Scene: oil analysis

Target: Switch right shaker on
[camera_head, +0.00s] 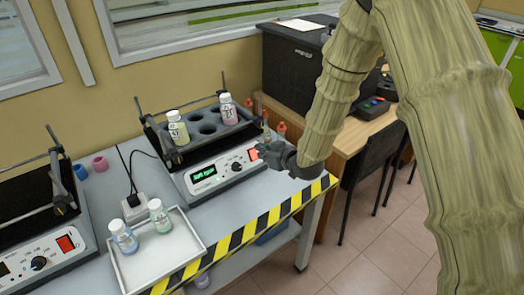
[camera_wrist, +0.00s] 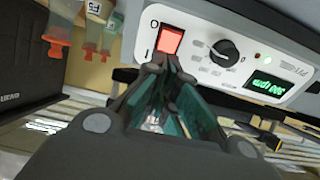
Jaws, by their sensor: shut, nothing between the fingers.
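The right shaker (camera_head: 208,187) stands on the bench with a rack on top holding two bottles. Its green display (camera_head: 204,174) is lit; in the wrist view the display (camera_wrist: 267,86) seems to read 300 rpm. Its red rocker switch (camera_wrist: 171,39) looks bright, with O and I marks beside it, and a black knob (camera_wrist: 224,53) is near. My gripper (camera_wrist: 163,64) is shut and empty, its tips at the switch's lower edge; I cannot tell if they touch. In the head view my gripper (camera_head: 266,150) is in front of the panel's right end.
The left shaker (camera_head: 45,262) has its own red switch (camera_head: 66,243). A white tray (camera_head: 160,262) with two bottles stands between the shakers, near the striped bench edge (camera_head: 240,235). Orange-tipped tubes (camera_wrist: 58,35) hang close beside the switch. A chair (camera_head: 372,160) is at right.

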